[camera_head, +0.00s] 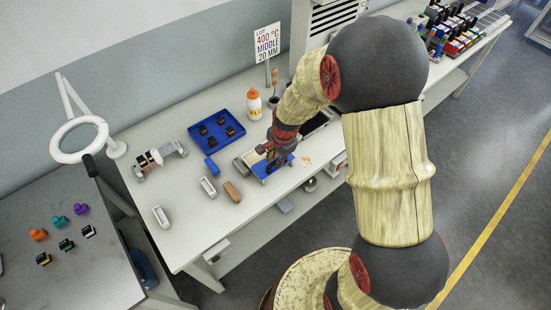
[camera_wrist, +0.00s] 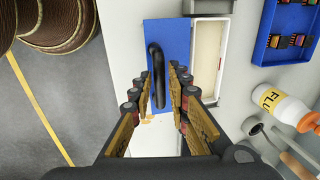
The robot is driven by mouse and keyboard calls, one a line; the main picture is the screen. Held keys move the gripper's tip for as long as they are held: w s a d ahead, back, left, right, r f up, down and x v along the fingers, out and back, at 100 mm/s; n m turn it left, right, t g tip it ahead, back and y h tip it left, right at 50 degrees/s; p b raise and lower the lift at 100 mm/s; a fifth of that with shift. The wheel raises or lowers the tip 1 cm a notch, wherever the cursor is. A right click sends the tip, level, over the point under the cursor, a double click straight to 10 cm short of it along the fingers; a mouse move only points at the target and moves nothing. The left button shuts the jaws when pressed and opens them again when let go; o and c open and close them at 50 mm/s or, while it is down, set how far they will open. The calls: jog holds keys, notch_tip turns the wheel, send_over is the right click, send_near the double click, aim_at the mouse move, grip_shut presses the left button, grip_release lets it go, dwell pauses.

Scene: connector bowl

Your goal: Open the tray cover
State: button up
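The flat blue tray cover (camera_wrist: 175,35) has a long black handle (camera_wrist: 156,60) on top. In the wrist view it lies right beside, or partly over, a pale open tray (camera_wrist: 207,60); I cannot tell which. In the head view the cover (camera_head: 284,168) and the tray (camera_head: 240,163) sit near the bench's front edge. My gripper (camera_wrist: 163,78) is open above the cover, with the handle's near part between its fingers. A gap shows to the right finger; contact on the left cannot be told. In the head view my gripper (camera_head: 272,152) partly hides the cover.
A blue tray (camera_head: 205,143) with dark parts and a flux bottle (camera_head: 254,104) stand behind. A small blue block (camera_head: 211,166), grey pieces (camera_head: 208,187) and a brown block (camera_head: 232,192) lie left.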

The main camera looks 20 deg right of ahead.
jog(key=shift+o, duration=1.2)
jog(key=shift+r, duration=0.1)
notch_tip(320, 180, up, 12)
jog(key=s, duration=0.2)
jog(key=shift+s+d+f, duration=0.15)
jog(key=shift+d+f, duration=0.1)
jog(key=shift+d, duration=0.1)
